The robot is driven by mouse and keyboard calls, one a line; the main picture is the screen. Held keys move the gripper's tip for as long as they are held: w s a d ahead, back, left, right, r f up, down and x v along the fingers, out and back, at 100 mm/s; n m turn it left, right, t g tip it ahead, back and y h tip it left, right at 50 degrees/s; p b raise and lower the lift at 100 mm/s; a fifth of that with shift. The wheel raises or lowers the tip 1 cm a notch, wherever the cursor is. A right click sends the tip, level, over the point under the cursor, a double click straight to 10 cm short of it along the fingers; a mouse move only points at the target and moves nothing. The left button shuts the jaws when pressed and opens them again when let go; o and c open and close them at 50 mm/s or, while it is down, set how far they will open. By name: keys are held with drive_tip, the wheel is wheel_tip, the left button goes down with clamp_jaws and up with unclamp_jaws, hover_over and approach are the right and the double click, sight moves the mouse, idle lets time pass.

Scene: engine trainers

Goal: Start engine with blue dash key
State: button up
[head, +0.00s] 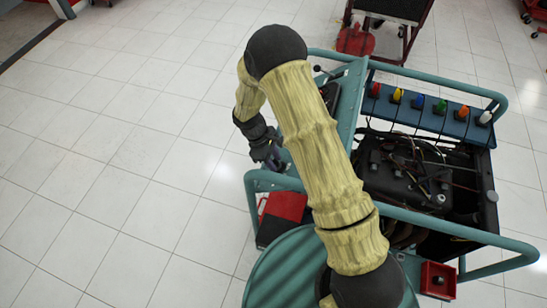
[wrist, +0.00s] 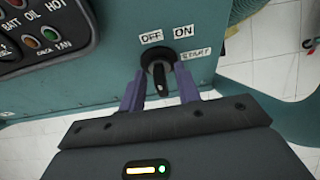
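In the wrist view, a black key or key-shaped knob (wrist: 160,75) sits in a round switch on the teal dash panel (wrist: 215,35). Labels OFF, ON and START surround the switch; the black part stands roughly upright in the picture. No blue shows on it. My gripper (wrist: 160,84) has its two purple fingers on either side of it, with a visible gap on each side, so it looks open around the key. In the head view my gripper (head: 268,152) is at the left end of the teal engine trainer (head: 345,115); my arm hides most of the dash.
A gauge panel (wrist: 40,30) with BATT, OIL and HOT labels is left of the switch. Several coloured knobs, including a blue one (head: 417,101), line the trainer's back shelf. Teal rails (head: 455,78) surround the engine (head: 415,175). The tiled floor at left is clear.

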clamp_jaws()
drive_tip(key=shift+f+m+b, duration=0.1)
drive_tip(key=shift+m+b, duration=0.3)
drive_tip(key=shift+b, duration=0.25)
drive_tip(key=m+b, duration=0.1)
drive_tip(key=b, duration=0.1)
drive_tip(key=m+t+b, duration=0.1)
drive_tip(key=m, duration=0.1)
drive_tip(key=shift+s+a+f+h+b, duration=0.1)
drive_tip(key=shift+s+a+h+b, duration=0.1)
drive_tip(key=shift+h+b, duration=0.2)
drive_tip(key=shift+s+m+t+h+b, duration=0.1)
drive_tip(key=shift+m+t+h+b, duration=0.4)
drive_tip(key=shift+m+b, duration=0.95)
drive_tip(key=shift+m, duration=0.25)
unclamp_jaws()
